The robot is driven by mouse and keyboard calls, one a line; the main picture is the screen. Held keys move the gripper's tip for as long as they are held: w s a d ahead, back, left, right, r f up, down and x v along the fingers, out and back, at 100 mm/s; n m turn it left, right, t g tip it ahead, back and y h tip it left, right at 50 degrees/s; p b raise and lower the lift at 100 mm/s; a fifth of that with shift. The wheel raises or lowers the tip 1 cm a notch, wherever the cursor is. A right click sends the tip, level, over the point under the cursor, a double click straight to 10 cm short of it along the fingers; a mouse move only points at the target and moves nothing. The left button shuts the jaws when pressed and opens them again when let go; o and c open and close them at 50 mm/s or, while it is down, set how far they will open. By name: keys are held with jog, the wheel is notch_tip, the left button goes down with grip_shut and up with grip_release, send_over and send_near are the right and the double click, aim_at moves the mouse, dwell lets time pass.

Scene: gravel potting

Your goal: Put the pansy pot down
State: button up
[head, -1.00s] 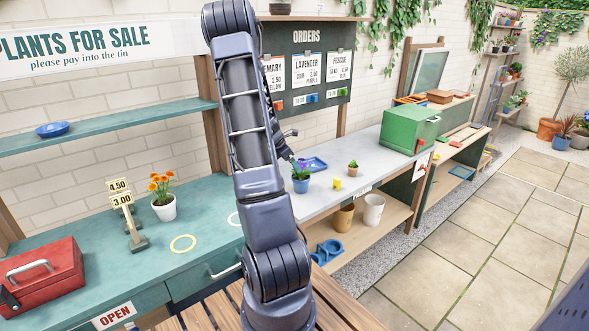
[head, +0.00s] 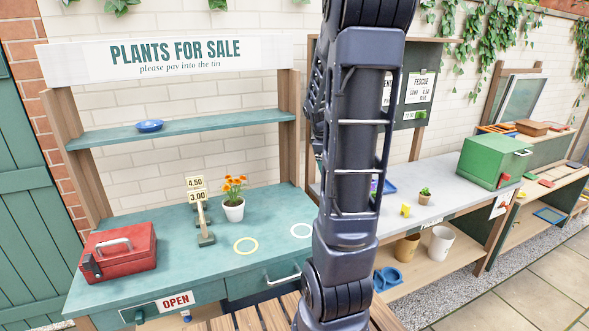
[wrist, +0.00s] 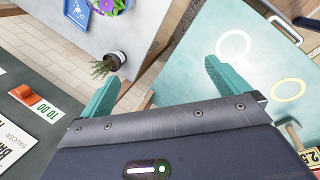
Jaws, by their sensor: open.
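The pansy pot stands on the grey bench. In the wrist view only its purple flowers and green leaves (wrist: 112,5) show, cut off by the top edge, beside a blue tray (wrist: 76,10). In the head view my arm hides most or all of it. My gripper (wrist: 158,80) is open with nothing between its teal fingers, apart from the pansy pot. In the head view my gripper is hidden or unclear behind my arm.
A pot with a thin-leaved plant (wrist: 108,65) is near the left finger. The teal table carries a yellow ring (head: 246,246), a white ring (head: 301,231), an orange-flowered pot (head: 233,208), price signs (head: 199,196) and a red box (head: 120,258). A small succulent pot (head: 424,197) stands on the grey bench.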

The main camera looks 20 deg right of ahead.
jog(key=s+a+r+m+t+y, duration=0.1)
jog(key=s+a+r+m, duration=0.3)
jog(key=s+a, duration=0.5)
jog(key=s+a+r+m+t+y, duration=0.2)
jog(key=s+a+r+m, duration=0.2)
jog(key=s+a, duration=0.6)
jog(key=a+r, duration=0.1)
jog(key=a, duration=0.1)
jog(key=shift+s+a, duration=0.3)
